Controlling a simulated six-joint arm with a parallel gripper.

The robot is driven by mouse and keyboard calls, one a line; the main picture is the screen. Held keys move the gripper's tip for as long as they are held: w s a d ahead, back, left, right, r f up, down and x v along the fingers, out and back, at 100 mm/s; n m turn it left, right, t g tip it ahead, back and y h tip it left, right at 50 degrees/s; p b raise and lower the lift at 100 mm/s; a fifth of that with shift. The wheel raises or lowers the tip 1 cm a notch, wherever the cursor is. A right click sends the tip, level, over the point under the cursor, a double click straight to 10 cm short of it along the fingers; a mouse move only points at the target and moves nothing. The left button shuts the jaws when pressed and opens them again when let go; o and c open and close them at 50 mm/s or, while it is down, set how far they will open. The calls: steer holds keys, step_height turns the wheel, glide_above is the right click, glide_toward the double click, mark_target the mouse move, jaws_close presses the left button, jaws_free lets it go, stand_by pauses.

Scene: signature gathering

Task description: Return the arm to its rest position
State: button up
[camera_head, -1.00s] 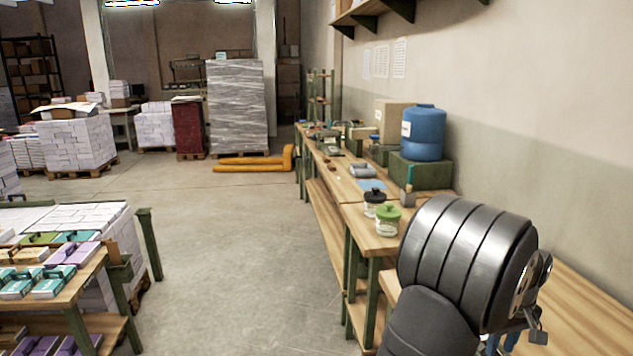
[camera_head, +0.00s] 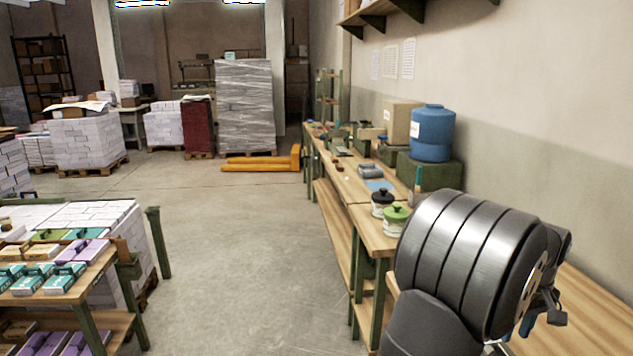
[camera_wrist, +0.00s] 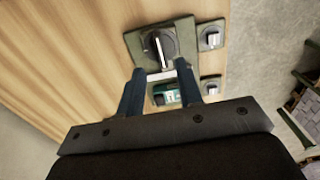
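My arm (camera_head: 470,265) fills the lower right of the head view, above the bench, and mostly hides my gripper. In the wrist view my gripper (camera_wrist: 160,75) has its two blue fingers apart, with no object clearly held between them. Beyond the fingertips is a square plate with a round dark knob (camera_wrist: 158,44) on a wooden surface. A smaller knob plate (camera_wrist: 211,36) is to its right. A green-and-white item (camera_wrist: 166,94) shows between the fingers; whether it touches them I cannot tell.
The long wooden bench (camera_head: 350,215) runs along the right wall. It holds a green-lidded jar (camera_head: 396,220), a black-lidded jar (camera_head: 382,203) and a blue drum (camera_head: 432,133). A shelf stand with boxes (camera_head: 85,285) is at left. The floor between (camera_head: 240,240) is clear.

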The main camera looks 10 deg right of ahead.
mark_target(507, 355)
step_height(507, 355, up, 11)
step_height(507, 355, down, 18)
steer(key=shift+r, duration=0.15)
steer(key=shift+r+m, duration=0.15)
steer(key=shift+m, duration=0.65)
steer(key=m, duration=0.6)
steer(key=shift+a, duration=0.2)
steer(key=n, duration=0.6)
steer(key=shift+d+n, duration=0.2)
steer(key=shift+n, duration=0.2)
steer(key=shift+r+n, duration=0.3)
steer(key=shift+n, duration=0.1)
steer(key=shift+r, duration=2)
